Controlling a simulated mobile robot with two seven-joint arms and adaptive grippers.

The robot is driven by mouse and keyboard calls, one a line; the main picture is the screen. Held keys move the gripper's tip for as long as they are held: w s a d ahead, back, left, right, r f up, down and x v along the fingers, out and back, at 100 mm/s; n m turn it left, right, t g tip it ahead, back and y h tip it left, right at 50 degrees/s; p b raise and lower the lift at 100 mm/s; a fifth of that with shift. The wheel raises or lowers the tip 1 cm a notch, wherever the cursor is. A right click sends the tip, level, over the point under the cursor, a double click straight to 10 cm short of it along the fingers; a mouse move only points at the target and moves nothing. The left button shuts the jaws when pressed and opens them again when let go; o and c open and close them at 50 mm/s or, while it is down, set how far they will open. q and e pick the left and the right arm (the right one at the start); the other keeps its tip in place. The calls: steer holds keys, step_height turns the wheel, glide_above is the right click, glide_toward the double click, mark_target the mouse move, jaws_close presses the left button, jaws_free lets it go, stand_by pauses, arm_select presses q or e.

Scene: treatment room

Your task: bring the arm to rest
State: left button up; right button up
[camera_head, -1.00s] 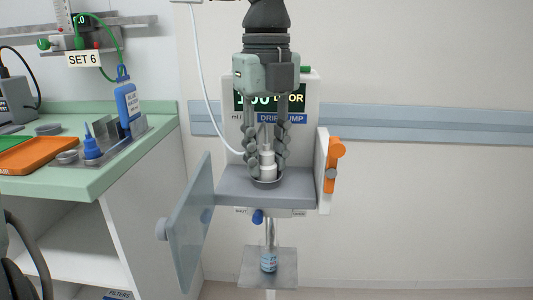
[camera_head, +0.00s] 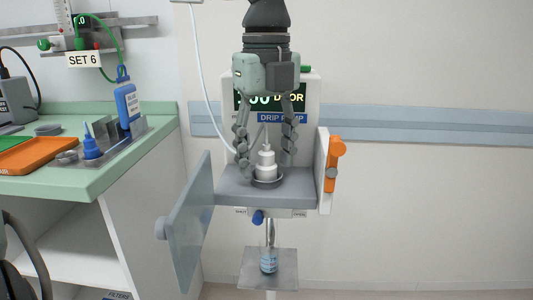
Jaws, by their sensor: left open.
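My left gripper (camera_head: 266,150) hangs fingers-down in front of the drip pump (camera_head: 313,95). Its fingers are spread on both sides of a white bottle-like piece (camera_head: 266,167) and look clear of it. The white piece stands upright in a round dark holder on the pump's grey shelf (camera_head: 230,186). The pump's display reads "DOOR", with its left part partly hidden by my gripper. The pump's clear door (camera_head: 190,225) stands open to the left. My right gripper is not in view.
An orange lever (camera_head: 334,165) is on the pump's right side. At left, a green counter (camera_head: 90,185) holds an orange tray (camera_head: 38,154) and blue bottles (camera_head: 127,103). A white tube (camera_head: 200,70) hangs beside my arm.

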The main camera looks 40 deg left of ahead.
arm_select(q)
steer(key=shift+r+p, duration=2.05)
steer(key=shift+r, duration=1.45)
